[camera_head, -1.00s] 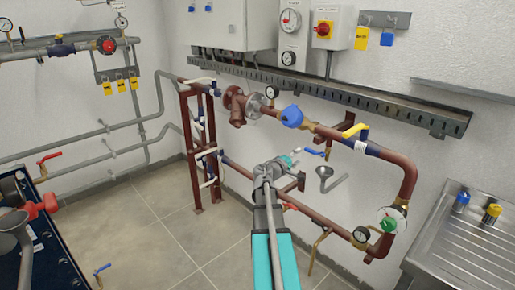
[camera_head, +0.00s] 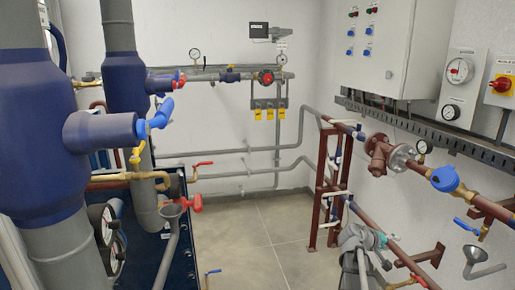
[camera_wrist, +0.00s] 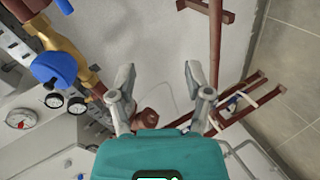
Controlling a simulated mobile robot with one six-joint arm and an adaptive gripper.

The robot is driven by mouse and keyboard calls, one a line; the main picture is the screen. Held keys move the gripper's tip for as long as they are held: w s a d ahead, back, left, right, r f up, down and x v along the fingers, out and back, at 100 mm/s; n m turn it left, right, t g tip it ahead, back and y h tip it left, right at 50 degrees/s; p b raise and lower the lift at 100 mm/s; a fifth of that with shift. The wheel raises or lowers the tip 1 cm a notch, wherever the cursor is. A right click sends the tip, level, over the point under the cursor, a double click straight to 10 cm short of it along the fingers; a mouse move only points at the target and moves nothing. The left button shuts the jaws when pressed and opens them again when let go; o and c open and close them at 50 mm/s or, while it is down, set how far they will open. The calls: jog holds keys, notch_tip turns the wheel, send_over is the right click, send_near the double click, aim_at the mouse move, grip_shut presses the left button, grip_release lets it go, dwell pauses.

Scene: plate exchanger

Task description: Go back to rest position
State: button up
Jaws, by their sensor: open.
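My gripper (camera_head: 364,238) shows at the lower right of the head view, in front of the lower brown pipe (camera_head: 385,228). In the wrist view my gripper (camera_wrist: 158,76) has its two grey fingers spread apart with nothing between them. A pale wall lies beyond the fingertips. Whether the gripper touches the pipe cannot be told from the head view.
A blue-capped valve (camera_head: 445,179) sits on the upper brown pipe. Large blue-grey pipes (camera_head: 40,130) fill the left. Tiled floor (camera_head: 255,245) lies clear in the middle.

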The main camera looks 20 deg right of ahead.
jog(key=s+a+f+n+y, duration=0.1)
jog(key=a+f+y, duration=0.3)
jog(key=a, duration=1.1)
jog(key=a+f+n+y, duration=0.1)
jog(key=a+f+y, duration=0.3)
jog(key=a, duration=1.2)
jog(key=s+a+f+n+y, duration=0.1)
jog(key=a+f+y, duration=0.3)
jog(key=a, duration=1.1)
notch_tip(320, 180, up, 15)
jog(key=y+p, duration=0.1)
jog(key=p, duration=1.3)
jog(key=shift+w+a, duration=0.2)
jog(key=shift+a, duration=0.05)
jog(key=shift+f, duration=0.1)
jog(key=shift+c, duration=0.5)
